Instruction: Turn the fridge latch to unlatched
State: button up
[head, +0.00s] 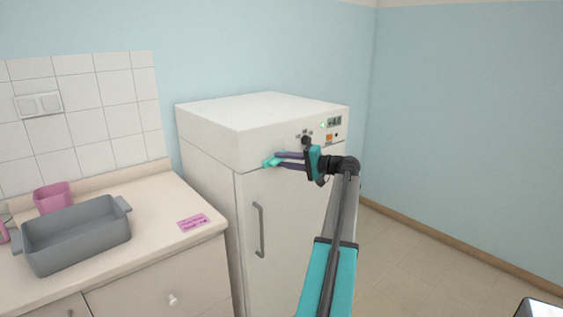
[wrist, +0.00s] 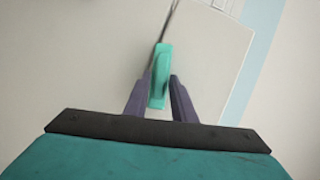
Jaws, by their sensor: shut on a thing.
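The fridge (head: 280,215) is a white upright cabinet with its door shut. Its teal latch (head: 270,162) is at the upper part of the front, near the left edge by the seam above the door. My gripper (head: 279,160) reaches it from the right, with its dark purple fingers shut on the latch. In the wrist view the latch (wrist: 160,75) stands as a teal bar between the two fingers of my gripper (wrist: 159,83), over a dark seam. I cannot tell from these views whether it is latched or unlatched.
A grey vertical door handle (head: 258,230) is below the latch. A knob (head: 306,141) and small display (head: 334,121) are on the top panel. Left is a counter (head: 150,215) with a grey tray (head: 75,250), pink cup (head: 52,198) and pink label (head: 193,223).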

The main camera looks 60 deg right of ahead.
jog(key=shift+w+f+m+t, duration=0.15)
jog(key=shift+m+t, duration=0.35)
jog(key=shift+m, duration=0.6)
jog(key=o, duration=0.8)
jog(key=shift+w+a, duration=0.1)
jog(key=shift+w, duration=0.05)
jog(key=shift+s, duration=0.2)
